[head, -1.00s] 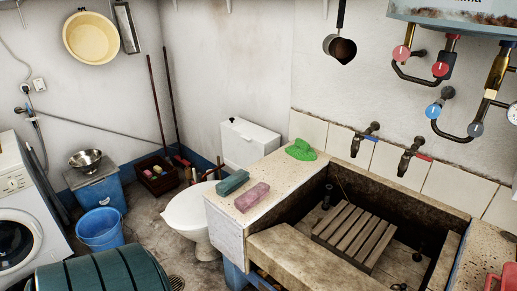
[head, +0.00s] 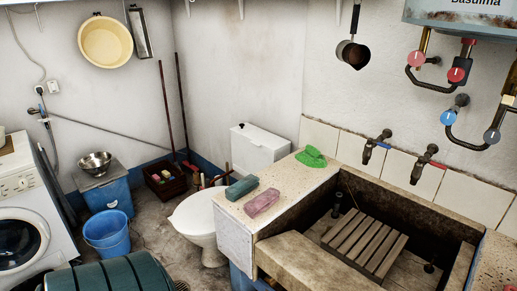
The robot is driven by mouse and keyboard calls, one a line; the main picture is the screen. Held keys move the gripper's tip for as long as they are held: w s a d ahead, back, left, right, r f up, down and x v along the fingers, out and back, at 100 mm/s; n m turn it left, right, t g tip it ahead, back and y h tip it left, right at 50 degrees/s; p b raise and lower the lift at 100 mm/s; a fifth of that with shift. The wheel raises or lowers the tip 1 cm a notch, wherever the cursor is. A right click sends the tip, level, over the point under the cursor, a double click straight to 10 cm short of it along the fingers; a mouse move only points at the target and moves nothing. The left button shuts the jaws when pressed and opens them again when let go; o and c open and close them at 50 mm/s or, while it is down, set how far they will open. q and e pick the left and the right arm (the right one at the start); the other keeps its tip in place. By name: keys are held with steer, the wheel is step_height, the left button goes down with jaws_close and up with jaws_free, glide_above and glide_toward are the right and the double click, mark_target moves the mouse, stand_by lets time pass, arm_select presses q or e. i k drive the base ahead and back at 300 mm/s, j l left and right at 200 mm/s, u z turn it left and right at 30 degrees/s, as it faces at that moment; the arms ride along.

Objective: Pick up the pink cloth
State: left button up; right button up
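A pink block-shaped bundle (head: 262,202), which looks like the folded pink cloth, lies on the speckled stone ledge (head: 285,183) left of the trough. A teal bundle (head: 241,187) of similar shape lies close beside it, on its upper left. A crumpled green cloth (head: 311,158) lies farther back on the ledge, near the wall tiles. Neither of my grippers is in view.
The stone trough (head: 292,259) holds a slatted wooden rack (head: 365,240), with two taps (head: 376,143) above. A toilet (head: 197,219) stands left of the ledge. A blue bucket (head: 107,232), a washing machine (head: 28,220) and a dark green ribbed object (head: 125,275) are farther left.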

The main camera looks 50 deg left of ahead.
mark_target(255, 206)
steer(key=k+u, duration=0.15)
steer(key=u, duration=1.45)
steer(key=l, duration=0.15)
